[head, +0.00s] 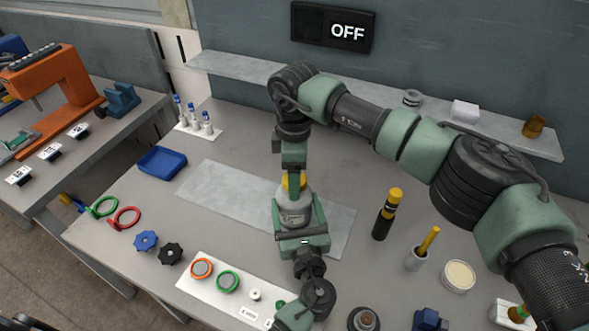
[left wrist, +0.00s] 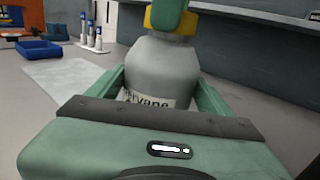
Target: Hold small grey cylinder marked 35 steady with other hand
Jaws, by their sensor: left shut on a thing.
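The small grey cylinder (head: 294,214) stands upright on the grey mat (head: 225,190) at mid-table, with a yellow part (head: 292,183) at its top. In the left wrist view the cylinder (left wrist: 160,72) shows a white label with partly hidden lettering; I see no 35. My left gripper (head: 301,222) is shut around the cylinder's lower body, one green finger on each side. My right gripper (head: 293,168) comes down from above onto the yellow part. Its fingertips are hidden or too small to tell whether they grip.
A blue tray (head: 162,163) and a white rack of small bottles (head: 198,127) lie left. A black and yellow tube (head: 387,213), a cup with a yellow stick (head: 416,258) and a round tub (head: 458,276) stand right. A white board (head: 228,283) with rings lies in front. A wall sign (head: 333,27) reads OFF.

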